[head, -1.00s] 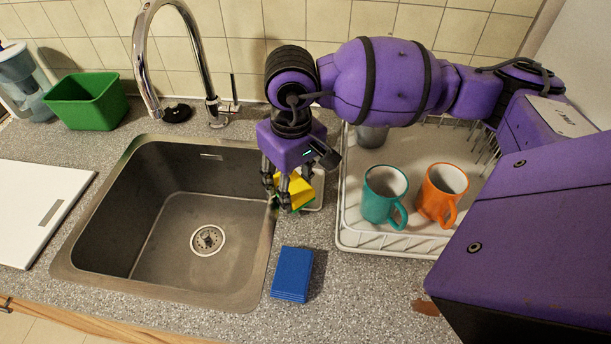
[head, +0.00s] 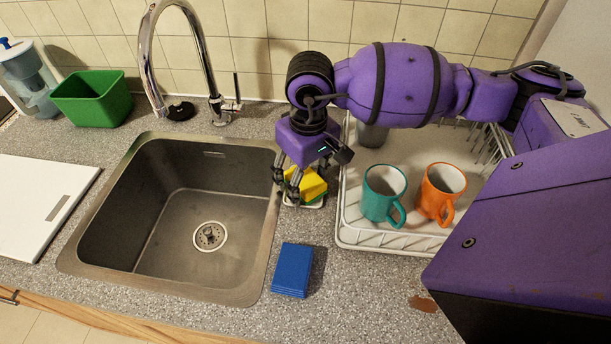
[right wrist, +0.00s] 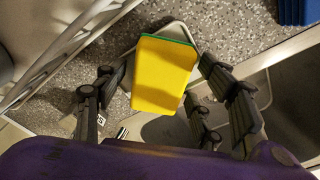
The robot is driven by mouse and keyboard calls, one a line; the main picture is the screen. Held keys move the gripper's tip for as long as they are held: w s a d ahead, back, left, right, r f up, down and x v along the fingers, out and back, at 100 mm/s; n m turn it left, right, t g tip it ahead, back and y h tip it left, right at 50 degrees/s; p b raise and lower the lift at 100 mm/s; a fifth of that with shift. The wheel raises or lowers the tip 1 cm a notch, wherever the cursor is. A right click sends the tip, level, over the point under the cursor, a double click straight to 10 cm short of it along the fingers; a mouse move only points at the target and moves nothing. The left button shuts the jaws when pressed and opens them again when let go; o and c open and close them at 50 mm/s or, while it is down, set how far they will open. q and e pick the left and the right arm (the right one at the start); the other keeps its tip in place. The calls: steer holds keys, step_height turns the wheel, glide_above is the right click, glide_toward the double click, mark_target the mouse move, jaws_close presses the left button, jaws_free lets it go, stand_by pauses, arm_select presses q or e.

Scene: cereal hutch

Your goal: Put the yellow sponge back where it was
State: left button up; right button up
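The yellow sponge (head: 312,184), with a green layer on one side, is over a small pale dish (head: 317,205) between the sink and the drying rack. In the right wrist view the sponge (right wrist: 163,75) lies across the dish (right wrist: 183,32), whose corners show around it. My right gripper (head: 289,191) points down at the sponge. In the wrist view its fingers (right wrist: 163,66) stand on both sides of the sponge, with a narrow gap visible on the left, so it looks open. Whether the sponge rests fully on the dish is hard to see. My left gripper is not in view.
A blue sponge stack (head: 292,270) lies on the counter in front. The sink (head: 150,235) is at left, with the faucet (head: 213,100) behind. The rack (head: 385,240) at right holds a teal mug (head: 380,193) and an orange mug (head: 440,190).

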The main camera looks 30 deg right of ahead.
mark_target(307, 179)
step_height(307, 179, up, 12)
steer(key=shift+s+r, duration=0.2)
steer(key=shift+s, duration=0.1)
stand_by(0.3)
stand_by(0.5)
